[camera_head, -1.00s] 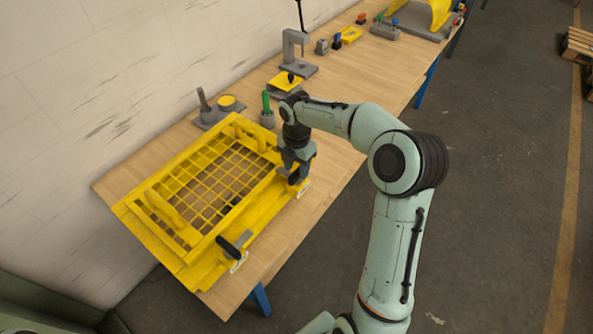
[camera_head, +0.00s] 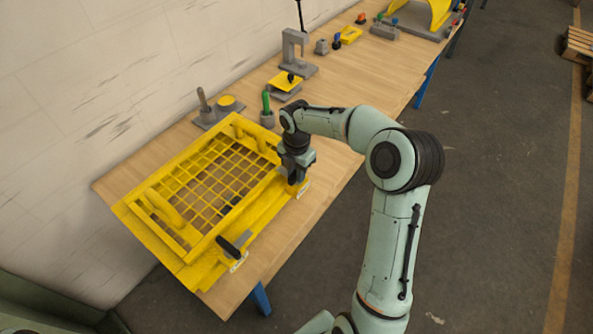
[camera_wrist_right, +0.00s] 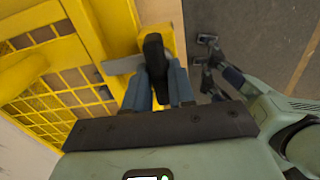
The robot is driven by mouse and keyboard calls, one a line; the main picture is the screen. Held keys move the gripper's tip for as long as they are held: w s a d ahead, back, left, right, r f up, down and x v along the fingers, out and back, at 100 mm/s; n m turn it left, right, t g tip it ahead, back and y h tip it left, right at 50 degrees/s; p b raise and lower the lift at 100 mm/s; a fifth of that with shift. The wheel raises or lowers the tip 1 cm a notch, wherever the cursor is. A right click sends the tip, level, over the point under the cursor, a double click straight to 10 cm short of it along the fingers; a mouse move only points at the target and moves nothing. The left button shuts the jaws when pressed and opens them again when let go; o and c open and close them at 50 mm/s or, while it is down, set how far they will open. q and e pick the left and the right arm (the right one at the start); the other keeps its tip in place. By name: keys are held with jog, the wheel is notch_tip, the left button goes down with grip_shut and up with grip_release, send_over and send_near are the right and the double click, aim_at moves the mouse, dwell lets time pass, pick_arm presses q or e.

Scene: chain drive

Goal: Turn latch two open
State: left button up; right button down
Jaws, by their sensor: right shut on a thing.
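A yellow guard frame with a grid (camera_head: 205,186) lies on the wooden bench. On its front edge are two black-handled latches with small white labels too small to read. The near latch (camera_head: 234,244) is free of any gripper and lies across the frame's rim. At the far latch, my right gripper (camera_head: 297,181) points down and hides most of it. In the right wrist view, my right gripper (camera_wrist_right: 160,82) is shut on that latch's black handle (camera_wrist_right: 154,50), with a grey bar (camera_wrist_right: 122,65) beside it, reaching over the yellow edge. My left gripper is out of view.
Behind the frame stand a grey holder with a yellow disc (camera_head: 227,102) and a green-handled tool in a cup (camera_head: 267,112). A grey stand (camera_head: 294,52) and small parts are farther back. The bench's front right strip is clear.

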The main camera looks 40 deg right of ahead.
jog(key=m, duration=0.4)
jog(key=shift+w, duration=0.1)
jog(key=m, duration=0.4)
jog(key=shift+w, duration=0.1)
jog(key=m, duration=0.5)
jog(key=shift+d, duration=0.1)
jog(key=m, duration=0.4)
jog(key=shift+m+b, duration=0.3)
jog(key=shift+d, duration=0.1)
jog(key=c, duration=1)
grip_release()
jog(key=shift+c, duration=0.2)
